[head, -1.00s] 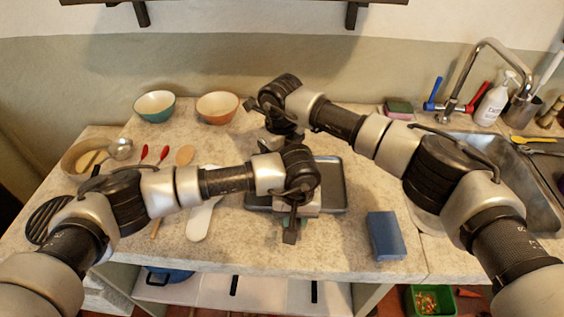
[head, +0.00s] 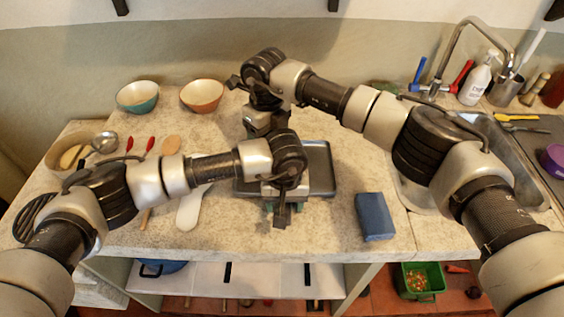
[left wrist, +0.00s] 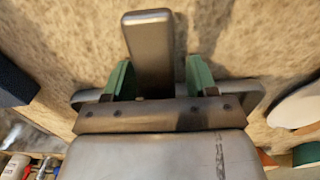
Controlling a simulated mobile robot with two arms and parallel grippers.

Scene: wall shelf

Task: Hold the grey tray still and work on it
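The grey tray (head: 322,160) lies on the stone counter, partly covered by my arms. My left gripper (head: 284,203) points down at its front edge. In the left wrist view the left gripper's (left wrist: 159,72) two green fingers stand apart on either side of a grey bar-shaped handle (left wrist: 149,45) at the tray's edge (left wrist: 243,88). A gap shows beside the right finger; contact on the other side is unclear. My right gripper (head: 262,128) points down by the tray's back left corner. Its fingertips are hidden, and I see nothing clearly held in it.
A blue block (head: 374,217) lies right of the tray. A white board (head: 192,207) and spoons lie left of it. A teal bowl (head: 138,97) and an orange bowl (head: 202,95) stand behind. The sink (head: 520,180) is at the right. Bare counter lies in front.

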